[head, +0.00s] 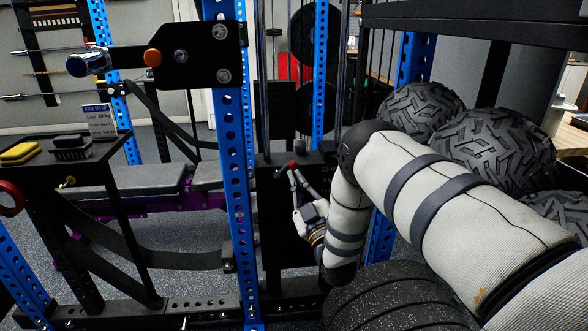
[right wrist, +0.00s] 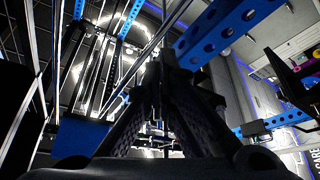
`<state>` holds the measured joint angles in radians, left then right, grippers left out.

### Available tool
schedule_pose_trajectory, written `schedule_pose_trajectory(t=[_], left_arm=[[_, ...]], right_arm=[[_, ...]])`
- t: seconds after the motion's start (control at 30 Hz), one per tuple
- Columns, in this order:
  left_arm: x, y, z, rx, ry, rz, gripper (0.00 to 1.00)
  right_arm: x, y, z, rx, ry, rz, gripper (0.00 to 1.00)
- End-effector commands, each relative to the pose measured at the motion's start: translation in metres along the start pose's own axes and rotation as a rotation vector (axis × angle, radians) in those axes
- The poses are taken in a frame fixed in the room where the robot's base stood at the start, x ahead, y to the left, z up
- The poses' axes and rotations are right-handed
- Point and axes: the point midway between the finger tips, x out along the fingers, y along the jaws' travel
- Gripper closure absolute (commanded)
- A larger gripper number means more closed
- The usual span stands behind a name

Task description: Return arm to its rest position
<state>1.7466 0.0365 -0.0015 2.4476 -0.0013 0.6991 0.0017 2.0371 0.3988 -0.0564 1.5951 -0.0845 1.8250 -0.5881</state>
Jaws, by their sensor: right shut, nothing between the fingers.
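My right arm (head: 440,205) comes in from the right of the head view, bends down at its elbow and reaches into the rack. My right gripper (head: 293,178) is at its end, pointing up, in front of a dark upright panel. It is shut and empty. Its fingertips are close to a small red knob (head: 292,165); I cannot tell if they touch it. In the right wrist view the dark fingers (right wrist: 165,75) come together, with nothing seen between them. My left gripper is not in view.
A blue perforated upright (head: 237,180) stands just left of the gripper. Large treaded tires (head: 495,150) and a stack of dark discs (head: 395,300) lie close to my right arm. A dark shelf with a yellow brush (head: 20,153) is at the left. A bench (head: 145,180) stands behind.

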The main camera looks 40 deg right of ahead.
Motion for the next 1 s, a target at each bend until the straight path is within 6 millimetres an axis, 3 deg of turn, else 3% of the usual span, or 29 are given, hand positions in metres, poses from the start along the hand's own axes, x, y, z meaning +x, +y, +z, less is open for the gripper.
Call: schedule_pose_trajectory(t=[0.47, 0.57, 0.67, 0.77, 0.8, 0.87, 0.9, 0.97, 1.0], left_arm=[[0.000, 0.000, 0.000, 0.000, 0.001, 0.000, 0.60], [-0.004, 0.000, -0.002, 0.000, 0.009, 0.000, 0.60], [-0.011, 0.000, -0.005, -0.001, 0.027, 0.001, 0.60], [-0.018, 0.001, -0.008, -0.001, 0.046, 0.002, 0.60], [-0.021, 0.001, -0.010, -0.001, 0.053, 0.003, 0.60], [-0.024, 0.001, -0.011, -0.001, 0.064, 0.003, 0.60], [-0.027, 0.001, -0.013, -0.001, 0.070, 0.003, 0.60], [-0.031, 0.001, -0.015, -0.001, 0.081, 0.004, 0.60], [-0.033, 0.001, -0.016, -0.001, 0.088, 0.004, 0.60]], right_arm=[[-0.002, -0.001, 0.001, 0.002, -0.004, -0.004, 1.00], [-0.019, -0.023, 0.013, 0.040, -0.094, -0.081, 1.00], [-0.074, -0.071, 0.042, 0.125, -0.328, -0.260, 1.00], [-0.161, -0.114, 0.067, 0.205, -0.627, -0.450, 1.00], [-0.199, -0.125, 0.073, 0.227, -0.746, -0.514, 1.00], [-0.258, -0.136, 0.078, 0.251, -0.926, -0.601, 1.00], [-0.299, -0.138, 0.078, 0.259, -1.045, -0.654, 1.00], [-0.358, -0.135, 0.073, 0.263, -1.224, -0.720, 1.00], [-0.397, -0.128, 0.067, 0.258, -1.343, -0.757, 1.00]])
